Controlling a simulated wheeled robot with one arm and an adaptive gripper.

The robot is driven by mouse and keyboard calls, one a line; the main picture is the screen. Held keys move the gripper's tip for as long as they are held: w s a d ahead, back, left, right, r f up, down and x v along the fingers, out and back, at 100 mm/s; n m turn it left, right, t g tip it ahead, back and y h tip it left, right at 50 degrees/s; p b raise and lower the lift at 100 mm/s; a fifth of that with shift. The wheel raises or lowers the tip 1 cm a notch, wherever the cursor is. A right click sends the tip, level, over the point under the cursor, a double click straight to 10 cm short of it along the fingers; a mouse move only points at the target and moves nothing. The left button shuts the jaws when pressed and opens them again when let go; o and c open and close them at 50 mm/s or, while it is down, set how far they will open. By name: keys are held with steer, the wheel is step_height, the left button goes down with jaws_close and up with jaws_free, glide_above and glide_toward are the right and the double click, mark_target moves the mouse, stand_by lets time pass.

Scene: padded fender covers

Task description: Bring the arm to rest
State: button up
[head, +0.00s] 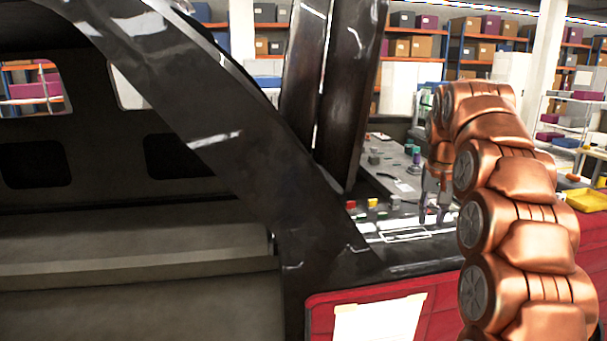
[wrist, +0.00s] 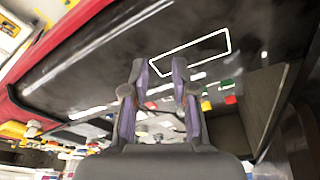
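My copper-coloured arm rises on the right of the head view and bends over at the top. My gripper (head: 433,214) hangs from it, pointing down, above the dark glossy surface (head: 405,262). In the wrist view the two fingers of my gripper (wrist: 159,68) stand apart with nothing between them. A white outlined rectangle (head: 405,236) lies on the dark surface just left of and below the fingertips. It also shows beyond the fingers in the wrist view (wrist: 214,49). I cannot tell the exact height of the fingertips above the surface.
A red padded cover (head: 450,300) with a paper sheet (head: 380,318) hangs at the front. Dark vehicle pillars (head: 345,100) stand left of my gripper. Small coloured blocks (head: 373,203) lie near it. A yellow tray (head: 587,200) is at the right, shelves behind.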

steer(key=s+a+f+n+g, duration=0.1)
steer(key=s+a+f, duration=0.25)
steer(key=s, duration=0.55)
steer(key=s+a+f+n+g, duration=0.15)
steer(key=s+a, duration=0.25)
steer(key=s, duration=0.6)
steer(key=s+a+f, duration=0.1)
steer(key=s+f, duration=0.3)
steer(key=s, duration=0.4)
steer(key=s+a+f+g, duration=0.1)
steer(key=s+f, duration=0.3)
steer(key=s, duration=0.5)
steer(key=s+a+f, duration=0.1)
steer(key=s+f, duration=0.4)
steer(key=s, duration=0.3)
steer(key=shift+s+a+n+g+y, duration=0.15)
steer(key=shift+a+n+g+y, duration=0.1)
steer(key=shift+n+g+y, duration=0.1)
